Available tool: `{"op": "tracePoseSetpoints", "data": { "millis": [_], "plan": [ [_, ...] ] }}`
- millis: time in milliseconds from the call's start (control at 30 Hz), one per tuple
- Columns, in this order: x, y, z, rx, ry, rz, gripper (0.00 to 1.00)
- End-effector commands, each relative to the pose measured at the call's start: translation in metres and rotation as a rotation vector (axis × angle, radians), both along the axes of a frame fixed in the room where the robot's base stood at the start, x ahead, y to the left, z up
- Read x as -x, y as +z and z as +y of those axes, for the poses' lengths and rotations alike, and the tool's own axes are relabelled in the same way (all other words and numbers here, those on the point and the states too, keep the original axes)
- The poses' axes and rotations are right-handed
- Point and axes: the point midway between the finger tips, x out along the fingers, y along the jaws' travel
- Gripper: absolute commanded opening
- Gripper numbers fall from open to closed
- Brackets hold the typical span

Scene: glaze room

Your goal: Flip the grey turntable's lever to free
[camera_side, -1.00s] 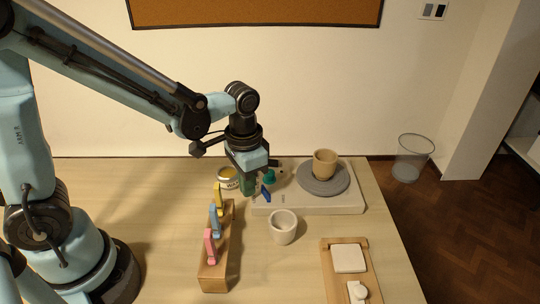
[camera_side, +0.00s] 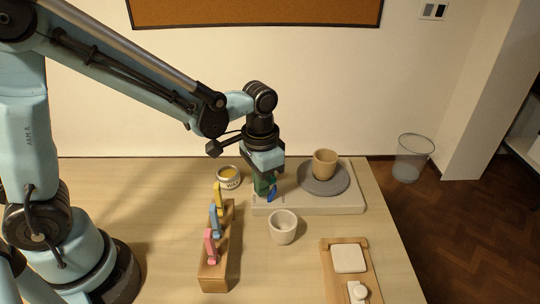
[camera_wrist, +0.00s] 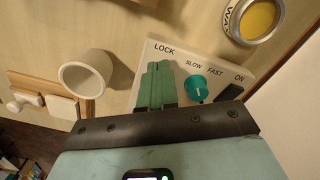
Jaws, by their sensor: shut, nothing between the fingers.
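The grey turntable (camera_side: 306,190) has a pale base (camera_side: 335,208) and carries a tan cup (camera_side: 325,161). Its blue lever (camera_side: 271,196) shows at the base's left end, its upper end seeming to lean right. My gripper (camera_side: 267,186) is shut and empty, its green fingers down close by the lever; I cannot tell whether they touch. In the wrist view, my fingers (camera_wrist: 155,84) cover the lever and the area below the LOCK label (camera_wrist: 164,48). The teal speed knob (camera_wrist: 196,88) and a black switch (camera_wrist: 230,93) sit beside them on the base.
A white cup (camera_side: 283,227) stands just in front of the base. A wooden rack (camera_side: 216,275) with coloured clips is at front left. A wax tin (camera_side: 228,178) is behind left. A wooden board (camera_side: 340,279) with white pieces lies at front right.

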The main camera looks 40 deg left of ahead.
Motion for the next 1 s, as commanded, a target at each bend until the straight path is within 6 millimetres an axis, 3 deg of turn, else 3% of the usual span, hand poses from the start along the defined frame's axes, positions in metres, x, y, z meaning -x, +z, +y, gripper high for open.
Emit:
{"op": "tracePoseSetpoints", "data": {
  "millis": [1000],
  "plan": [
    [0.009,0.067,0.009,0.000,0.000,0.000,0.00]
  ]
}}
